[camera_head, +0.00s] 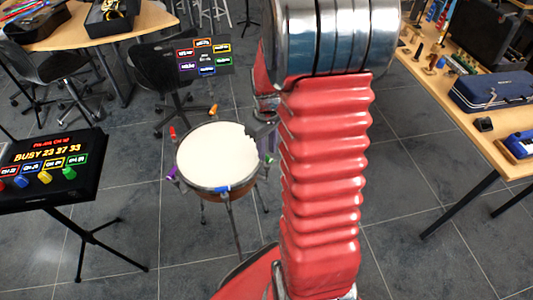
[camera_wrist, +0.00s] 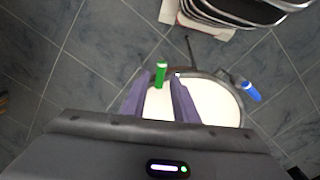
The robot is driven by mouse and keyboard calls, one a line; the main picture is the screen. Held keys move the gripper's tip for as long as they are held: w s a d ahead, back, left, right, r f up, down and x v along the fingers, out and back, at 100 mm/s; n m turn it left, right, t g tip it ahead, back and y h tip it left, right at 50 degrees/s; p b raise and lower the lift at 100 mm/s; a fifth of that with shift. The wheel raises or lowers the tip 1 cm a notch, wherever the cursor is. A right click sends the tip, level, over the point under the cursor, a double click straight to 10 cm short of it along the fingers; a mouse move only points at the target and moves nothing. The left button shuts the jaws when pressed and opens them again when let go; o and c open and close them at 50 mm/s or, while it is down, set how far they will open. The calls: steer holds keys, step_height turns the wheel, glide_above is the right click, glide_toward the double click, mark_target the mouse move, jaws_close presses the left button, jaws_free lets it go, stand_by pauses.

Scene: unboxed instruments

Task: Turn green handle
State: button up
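A drum (camera_head: 215,150) with a white top stands on thin legs, with coloured handles around its rim. The green handle (camera_wrist: 160,76) is at the rim in the wrist view, upright in the picture with a pale band near its top. A small bit of green (camera_head: 269,160) shows at the drum's right edge in the head view, mostly hidden by my arm. My gripper (camera_wrist: 160,74) is open, with one purple-grey finger on each side of the green handle. Gaps show between the handle and both fingers. In the head view my gripper's dark end (camera_head: 262,136) overlaps the drum's right rim.
A blue handle (camera_wrist: 250,91) is on the drum's rim to the right. Red (camera_head: 172,132), orange (camera_head: 213,110) and purple (camera_head: 171,173) handles also surround the drum. A black panel (camera_head: 50,170) with coloured knobs stands left. A table (camera_head: 480,125) stands right.

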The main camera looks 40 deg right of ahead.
mark_target(267, 156)
step_height(267, 156, up, 10)
steer(key=shift+r, duration=0.25)
steer(key=shift+o, duration=0.5)
steer(key=shift+f+m, duration=0.2)
steer(key=shift+m, duration=1)
step_height(267, 156, down, 14)
steer(key=shift+r, duration=0.1)
steer(key=shift+c, duration=0.3)
jaws_close()
